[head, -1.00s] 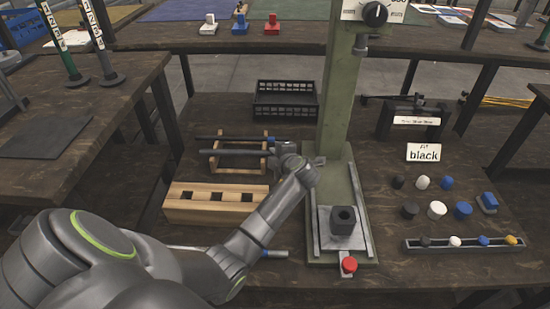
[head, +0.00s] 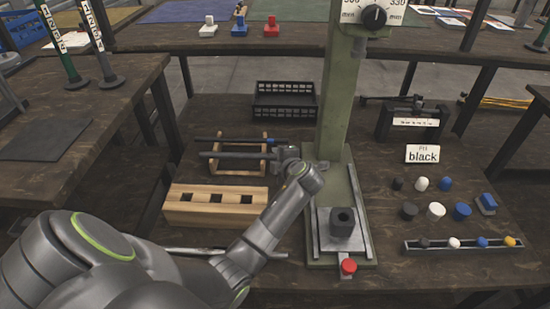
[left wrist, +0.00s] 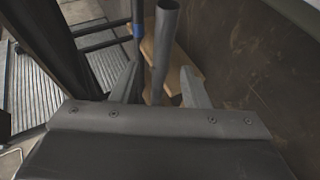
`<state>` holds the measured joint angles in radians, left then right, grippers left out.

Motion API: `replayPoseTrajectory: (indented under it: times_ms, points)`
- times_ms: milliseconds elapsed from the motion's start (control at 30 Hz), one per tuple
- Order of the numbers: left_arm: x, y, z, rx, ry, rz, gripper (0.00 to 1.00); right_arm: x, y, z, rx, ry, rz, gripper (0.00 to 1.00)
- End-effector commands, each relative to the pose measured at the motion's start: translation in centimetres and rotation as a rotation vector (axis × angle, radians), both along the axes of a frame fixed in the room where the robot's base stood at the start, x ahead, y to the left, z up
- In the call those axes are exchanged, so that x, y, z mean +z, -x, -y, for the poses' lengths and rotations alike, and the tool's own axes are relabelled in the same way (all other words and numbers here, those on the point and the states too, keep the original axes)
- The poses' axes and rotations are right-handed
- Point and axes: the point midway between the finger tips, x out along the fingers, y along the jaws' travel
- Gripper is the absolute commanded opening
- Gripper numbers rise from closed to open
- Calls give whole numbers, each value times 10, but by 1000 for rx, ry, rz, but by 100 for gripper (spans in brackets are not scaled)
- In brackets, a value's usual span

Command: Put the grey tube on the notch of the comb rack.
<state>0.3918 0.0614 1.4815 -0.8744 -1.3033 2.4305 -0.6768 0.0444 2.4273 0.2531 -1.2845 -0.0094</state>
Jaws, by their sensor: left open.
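The grey tube (head: 232,154) lies across the wooden comb rack (head: 214,165) in the head view, pointing left to right. It shows larger between my fingers in the left wrist view (left wrist: 165,42), with its open end toward the top. My left gripper (left wrist: 160,85) is open, one finger on each side of the tube; whether either touches it I cannot tell. In the head view the left gripper (head: 284,155) is at the tube's right end. The rack's notches are too small to make out, so how the tube sits in them is unclear.
A dark tube with a blue band (head: 225,140) lies behind the grey one. A wooden block with square holes (head: 182,207) stands in front. A black crate (head: 285,100) is behind. The green press column (head: 335,110) stands close to the right of my gripper.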

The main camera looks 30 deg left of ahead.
Motion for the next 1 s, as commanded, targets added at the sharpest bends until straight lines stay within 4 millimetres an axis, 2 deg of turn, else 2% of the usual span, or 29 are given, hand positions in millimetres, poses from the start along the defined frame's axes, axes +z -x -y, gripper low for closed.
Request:
replayPoseTrajectory:
  times_ms: [33,167,433,633,1000]
  points:
    - [5,4,6,0,4,2,41,-1,9,-2,6,-12,-43,36]
    - [20,20,31,0,7,2,41,-8,19,-4,11,-21,-112,36]
    - [39,41,64,0,4,0,41,-16,19,-1,4,-9,-133,36]
    - [44,47,72,1,1,-1,41,-18,19,0,2,-7,-138,36]
    - [45,47,72,1,0,-1,41,-18,20,0,2,-7,-138,36]
